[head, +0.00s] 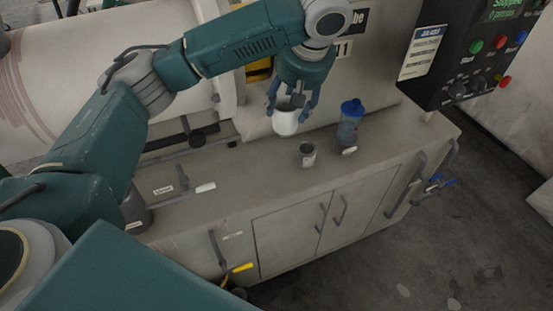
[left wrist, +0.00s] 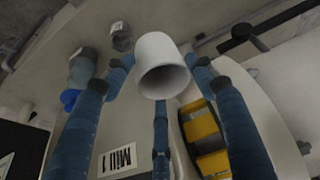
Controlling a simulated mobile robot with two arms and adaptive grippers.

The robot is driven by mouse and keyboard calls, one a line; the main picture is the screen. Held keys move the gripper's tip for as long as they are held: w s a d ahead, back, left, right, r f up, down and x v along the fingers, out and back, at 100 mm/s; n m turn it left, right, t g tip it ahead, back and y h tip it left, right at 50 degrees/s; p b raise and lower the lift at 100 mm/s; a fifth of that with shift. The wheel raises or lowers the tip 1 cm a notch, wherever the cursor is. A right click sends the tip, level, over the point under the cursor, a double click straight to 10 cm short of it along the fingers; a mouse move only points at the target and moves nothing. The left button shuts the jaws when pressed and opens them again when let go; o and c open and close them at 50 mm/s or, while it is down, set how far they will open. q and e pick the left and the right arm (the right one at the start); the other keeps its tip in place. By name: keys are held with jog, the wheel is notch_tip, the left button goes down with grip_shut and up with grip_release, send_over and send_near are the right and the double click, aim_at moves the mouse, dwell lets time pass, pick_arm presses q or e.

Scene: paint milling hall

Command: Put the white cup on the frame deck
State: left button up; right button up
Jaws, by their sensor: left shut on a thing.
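The white cup (head: 286,122) is held in my left gripper (head: 292,104), over the back part of the grey frame deck (head: 255,180). The gripper points down and its blue fingers close around the cup. In the left wrist view the white cup (left wrist: 158,52) sits between the fingers with its open mouth toward the camera. I cannot tell whether its base touches the deck or hangs just above it. My right gripper is not in view.
The mill drum (head: 100,70) rises behind. The deck's front middle is clear.

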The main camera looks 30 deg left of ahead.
aim_at(288, 120)
pick_arm(q)
notch_tip(288, 120, down, 5)
jog(key=shift+s+r+b, duration=0.1)
jog(key=shift+s+b, duration=0.05)
jog(key=shift+b, duration=0.35)
jog(key=shift+f+p, duration=0.8)
jog(key=shift+f, duration=6.5)
jog(key=shift+f, duration=0.1)
jog(key=o, duration=1.2)
jog(key=shift+c, duration=0.2)
